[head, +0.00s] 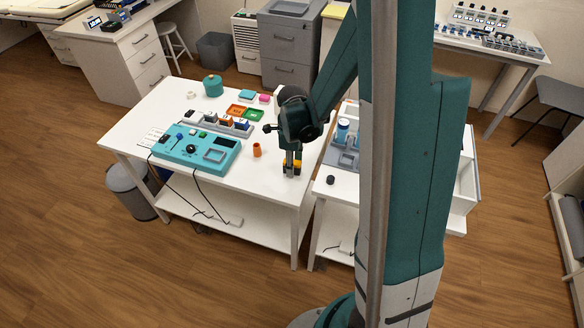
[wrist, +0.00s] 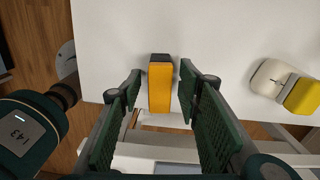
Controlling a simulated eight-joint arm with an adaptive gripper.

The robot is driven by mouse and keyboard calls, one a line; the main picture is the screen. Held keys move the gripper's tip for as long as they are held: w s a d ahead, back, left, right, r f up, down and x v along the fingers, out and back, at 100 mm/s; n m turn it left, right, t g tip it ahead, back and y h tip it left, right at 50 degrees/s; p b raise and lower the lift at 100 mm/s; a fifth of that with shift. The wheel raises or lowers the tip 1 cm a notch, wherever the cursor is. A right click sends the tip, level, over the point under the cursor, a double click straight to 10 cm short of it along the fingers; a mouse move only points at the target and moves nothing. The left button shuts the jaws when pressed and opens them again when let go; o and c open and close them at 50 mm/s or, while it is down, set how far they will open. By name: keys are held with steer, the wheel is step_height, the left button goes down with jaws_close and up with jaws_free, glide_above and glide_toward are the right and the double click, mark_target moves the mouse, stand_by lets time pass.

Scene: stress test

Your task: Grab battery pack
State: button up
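In the head view my gripper (head: 291,168) points down at the right end of the white table. Yellow (head: 298,167) shows at the fingertips there, but the fingers hide most of the block.
A white rounded thing (wrist: 268,76) and a yellow block (wrist: 302,96) lie to the right in the wrist view. An orange cup (head: 256,150) and a teal device (head: 200,147) stand left of my gripper. A second white table (head: 342,187) adjoins on the right.

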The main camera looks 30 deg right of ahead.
steer(key=shift+c, duration=0.7)
steer(key=c, duration=0.9)
steer(key=shift+r, duration=0.1)
steer(key=shift+c, duration=0.2)
steer(key=shift+r+p, duration=0.8)
steer(key=shift+r, duration=4.15)
